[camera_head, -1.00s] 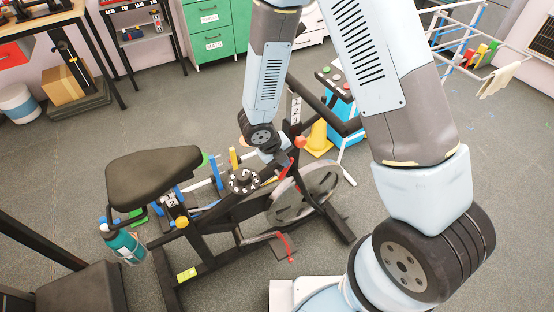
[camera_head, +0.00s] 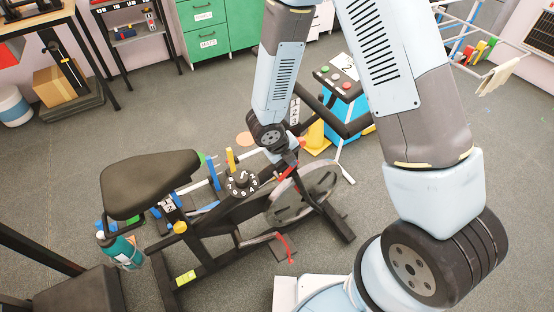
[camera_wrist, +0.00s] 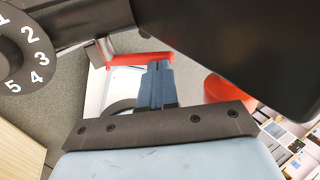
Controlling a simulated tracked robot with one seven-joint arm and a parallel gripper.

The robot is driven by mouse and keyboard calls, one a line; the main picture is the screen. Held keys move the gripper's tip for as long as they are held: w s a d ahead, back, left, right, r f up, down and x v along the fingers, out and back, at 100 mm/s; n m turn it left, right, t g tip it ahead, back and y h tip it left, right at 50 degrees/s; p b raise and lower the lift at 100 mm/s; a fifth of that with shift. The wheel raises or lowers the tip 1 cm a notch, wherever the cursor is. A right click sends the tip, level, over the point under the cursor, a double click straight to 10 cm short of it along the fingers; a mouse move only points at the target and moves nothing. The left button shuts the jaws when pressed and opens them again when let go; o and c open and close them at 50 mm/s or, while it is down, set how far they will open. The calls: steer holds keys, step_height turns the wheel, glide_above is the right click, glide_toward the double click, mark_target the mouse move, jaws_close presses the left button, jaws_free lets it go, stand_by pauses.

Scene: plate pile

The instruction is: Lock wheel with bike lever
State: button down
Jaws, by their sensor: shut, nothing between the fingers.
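The exercise bike (camera_head: 150,184) stands on the grey floor in the head view. Its spoked wheel (camera_head: 318,190) is at the front of the frame. A red lever (camera_head: 287,174) sits above the wheel, beside the black frame. In the wrist view a red bar (camera_wrist: 140,58) runs across just beyond my fingertips. A rounded red part (camera_wrist: 222,92) shows to their right, partly hidden by a black bar. My gripper (camera_wrist: 158,68) is shut and empty, close to the red bar; I cannot tell if they touch. In the head view my gripper (camera_head: 290,156) is mostly hidden by my wrist.
A numbered black dial (camera_head: 241,183) is left of my gripper, also in the wrist view (camera_wrist: 14,52). Black handlebars (camera_head: 350,128) are close on the right. A blue box (camera_head: 342,112) stands behind the bike.

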steer(key=shift+r, duration=0.1)
steer(key=v, duration=1.3)
steer(key=shift+s+r, duration=0.15)
steer(key=shift+r, duration=0.05)
steer(key=shift+a, duration=0.2)
